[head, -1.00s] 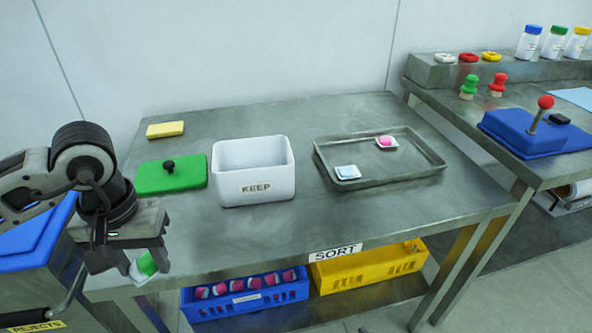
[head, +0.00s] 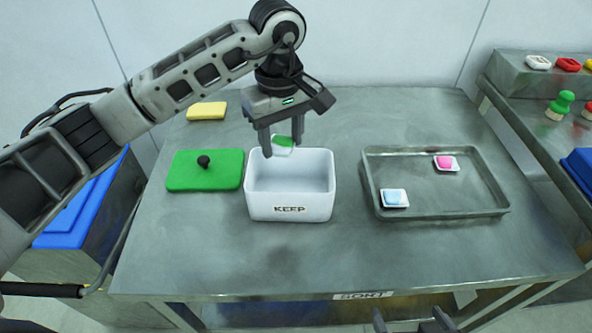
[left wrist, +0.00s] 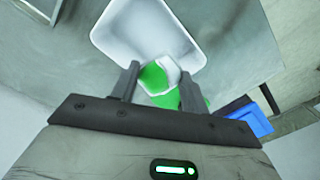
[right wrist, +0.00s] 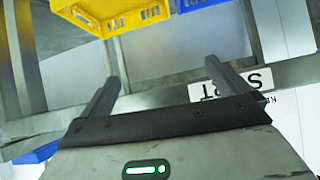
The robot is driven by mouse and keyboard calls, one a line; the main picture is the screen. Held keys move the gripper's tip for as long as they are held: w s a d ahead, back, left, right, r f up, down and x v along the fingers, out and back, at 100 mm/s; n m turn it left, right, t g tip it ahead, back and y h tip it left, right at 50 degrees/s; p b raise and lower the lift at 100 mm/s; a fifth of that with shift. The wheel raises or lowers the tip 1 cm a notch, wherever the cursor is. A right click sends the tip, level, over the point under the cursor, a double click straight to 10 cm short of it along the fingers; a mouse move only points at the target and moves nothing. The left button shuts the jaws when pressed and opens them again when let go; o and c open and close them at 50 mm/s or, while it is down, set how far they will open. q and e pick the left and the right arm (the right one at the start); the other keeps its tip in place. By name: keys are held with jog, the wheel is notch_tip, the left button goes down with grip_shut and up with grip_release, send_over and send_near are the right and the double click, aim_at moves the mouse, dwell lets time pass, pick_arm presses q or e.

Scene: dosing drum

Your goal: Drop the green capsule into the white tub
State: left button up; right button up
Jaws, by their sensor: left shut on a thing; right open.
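The green capsule (head: 284,141), green with a white part, is held between the fingers of my left gripper (head: 283,142). The left wrist view shows the capsule (left wrist: 158,78) between the two fingertips (left wrist: 160,84). The white tub (head: 262,206), labelled KEEP, stands open on the table. My left gripper is above the tub's back part, and the capsule is seen near its back rim. The tub (left wrist: 112,38) lies beyond the fingers in the left wrist view. My right gripper (head: 411,320) is open and empty at the table's front edge; its fingers (right wrist: 165,80) are apart.
A green lid (head: 225,170) with a black knob lies left of the tub, a yellow block (head: 206,111) behind it. A metal tray (head: 440,208) at right holds a blue piece (head: 394,198) and a pink piece (head: 445,162). Yellow and blue crates (right wrist: 120,16) are below.

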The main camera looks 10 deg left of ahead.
pick_arm(q)
jog(key=shift+s+f+b, duration=0.15)
jog(key=shift+f+b, duration=0.5)
jog(key=shift+f, duration=0.75)
jog(key=shift+s+f+b, duration=0.1)
jog(key=shift+f+b, duration=0.5)
jog(key=shift+f, duration=0.8)
pick_arm(e)
jog(key=shift+s+a+f, duration=0.15)
jog(key=shift+s+f, duration=0.25)
jog(key=shift+f, duration=0.25)
pick_arm(q)
jog(key=o, duration=1)
jog(key=shift+o, duration=0.2)
notch_tip(320, 180, up, 16)
pick_arm(e)
jog(key=shift+w, duration=0.1)
